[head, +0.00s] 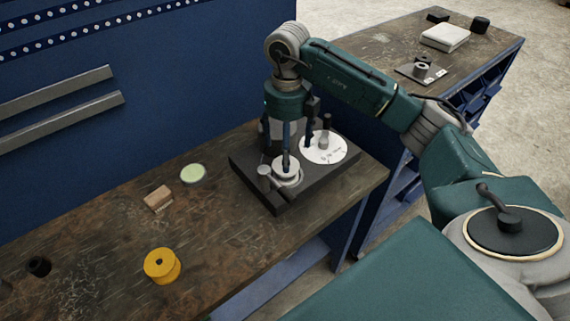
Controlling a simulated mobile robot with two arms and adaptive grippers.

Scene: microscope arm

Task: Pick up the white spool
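A small white round piece, which looks like the white spool (291,174), sits on a grey metal part at the front of a black base plate (252,184). My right gripper (297,157) points down over the plate from above. Its two dark fingers are apart, one in front of the white piece and one farther right, near the white dial. I cannot tell whether the near fingertip touches the white piece. I see nothing held between the fingers. My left gripper is out of view.
A white marked dial (335,151) with a dark knob lies on the plate's right. A yellow spool (161,266), a wooden block (157,197) and a pale green disc (193,173) stand left on the workbench (110,245). A blue wall (190,80) rises behind.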

